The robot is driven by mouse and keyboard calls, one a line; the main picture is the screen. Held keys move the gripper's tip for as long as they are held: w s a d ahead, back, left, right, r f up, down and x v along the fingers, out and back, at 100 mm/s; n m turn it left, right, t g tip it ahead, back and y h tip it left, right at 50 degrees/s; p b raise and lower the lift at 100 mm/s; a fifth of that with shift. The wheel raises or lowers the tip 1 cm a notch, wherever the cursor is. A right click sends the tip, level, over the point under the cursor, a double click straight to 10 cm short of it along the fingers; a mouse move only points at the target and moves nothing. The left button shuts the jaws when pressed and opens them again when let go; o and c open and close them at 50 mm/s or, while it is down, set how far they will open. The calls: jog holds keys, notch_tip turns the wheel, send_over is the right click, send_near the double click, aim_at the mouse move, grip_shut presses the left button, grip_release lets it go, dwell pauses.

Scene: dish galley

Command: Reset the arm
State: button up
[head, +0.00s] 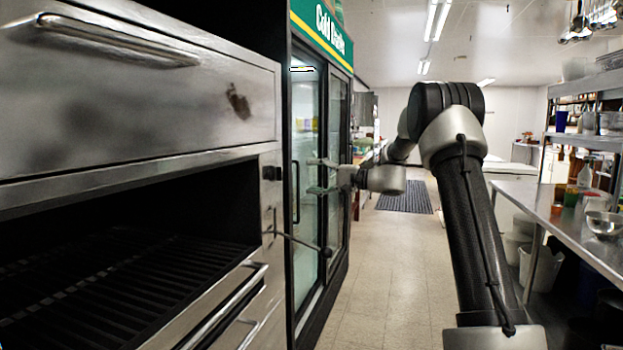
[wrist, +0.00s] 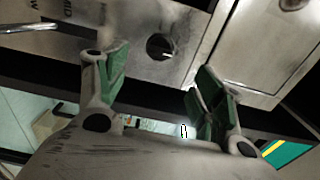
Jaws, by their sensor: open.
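My gripper (wrist: 157,88) is open in the wrist view, its two green-padded fingers apart with nothing between them. Beyond the fingers is the steel front of the oven (wrist: 125,45) with a dark round knob (wrist: 161,46). In the head view my arm reaches forward and bends left, and my gripper (head: 318,176) is in front of the glass-door fridge (head: 308,160), just right of the oven's edge. I cannot tell from the head view how close the fingers are to the oven or the fridge.
The steel oven (head: 130,110) fills the left, its dark rack bay open and a lever (head: 300,240) sticking out. A steel counter (head: 570,225) with a metal bowl (head: 604,224) lines the right. The tiled aisle floor (head: 385,260) is clear toward a dark mat (head: 404,197).

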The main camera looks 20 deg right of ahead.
jog(key=s+d+f+m+g+h, duration=0.1)
jog(key=s+f+g+h, duration=0.1)
jog(key=s+f, duration=0.3)
jog(key=s+d+f+g+h, duration=0.1)
jog(key=s+f+g, duration=0.1)
jog(key=f, duration=0.5)
jog(key=s+f+g+h, duration=0.3)
jog(key=s, duration=0.8)
jog(key=s+d+r+n+h, duration=0.1)
jog(key=s+r+n+h, duration=0.1)
jog(key=s, duration=0.8)
jog(key=s+d+r+n+h, duration=0.1)
jog(key=s+r+n+h, duration=0.1)
jog(key=s, duration=0.9)
jog(key=s+d+r+n+h, duration=0.2)
jog(key=s+r+n+h, duration=0.1)
jog(key=s, duration=0.7)
jog(key=shift+s+n+t+h, duration=0.25)
jog(key=shift+n+t+h, duration=0.15)
jog(key=shift+n+h, duration=0.35)
jog(key=shift+r, duration=0.1)
